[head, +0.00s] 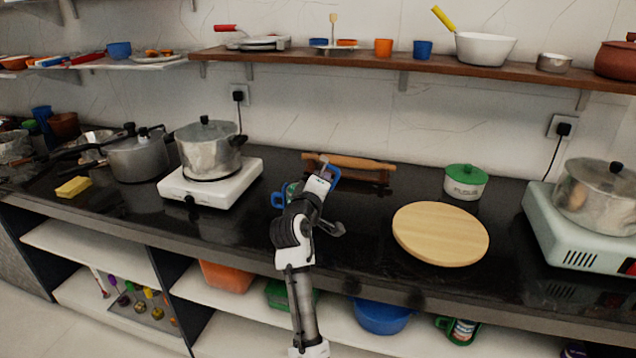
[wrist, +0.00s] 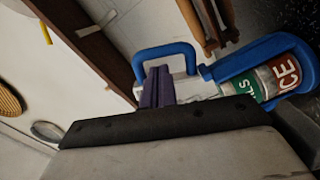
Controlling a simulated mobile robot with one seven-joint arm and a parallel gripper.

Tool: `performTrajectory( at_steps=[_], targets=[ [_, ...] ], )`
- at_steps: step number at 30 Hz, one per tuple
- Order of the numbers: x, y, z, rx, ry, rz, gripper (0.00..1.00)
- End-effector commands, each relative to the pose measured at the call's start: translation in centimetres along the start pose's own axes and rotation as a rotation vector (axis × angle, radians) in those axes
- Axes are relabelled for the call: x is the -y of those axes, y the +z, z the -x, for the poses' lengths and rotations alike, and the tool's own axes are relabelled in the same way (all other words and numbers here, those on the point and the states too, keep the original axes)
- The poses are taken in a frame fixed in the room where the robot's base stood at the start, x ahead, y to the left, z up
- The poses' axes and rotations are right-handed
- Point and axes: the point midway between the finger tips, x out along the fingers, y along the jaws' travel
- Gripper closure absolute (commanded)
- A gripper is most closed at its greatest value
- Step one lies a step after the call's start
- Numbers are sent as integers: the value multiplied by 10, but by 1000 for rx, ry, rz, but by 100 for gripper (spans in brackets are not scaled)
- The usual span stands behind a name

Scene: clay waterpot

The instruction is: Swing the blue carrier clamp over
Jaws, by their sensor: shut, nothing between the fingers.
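The blue carrier clamp shows as a blue loop (wrist: 165,50) in the wrist view, with a larger blue part (wrist: 262,49) curving over labelled cylindrical containers (wrist: 284,73) at the right. In the head view, blue parts (head: 333,170) stick out around the end of my arm, which hides most of the carrier. My gripper (wrist: 158,72) is shut and empty. Its purple-grey fingers overlap the lower opening of the blue loop in the wrist view; I cannot tell whether they touch it.
A wooden rolling pin on a rack (head: 350,163) lies behind the carrier. A round wooden board (head: 440,234) and a green-lidded pot (head: 465,182) are to the right. A stove with a steel pot (head: 208,150) is to the left. A wooden shelf (head: 400,65) runs above the dark counter.

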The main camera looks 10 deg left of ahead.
Motion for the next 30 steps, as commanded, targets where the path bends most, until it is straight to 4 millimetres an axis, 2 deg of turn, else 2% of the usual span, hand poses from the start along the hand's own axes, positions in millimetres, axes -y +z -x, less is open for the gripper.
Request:
performTrajectory(
  at_steps=[21,30],
  targets=[
    [24,31,-1,-1,-33,-666,100],
    [31,37,-2,-1,-41,-839,100]
  ],
)
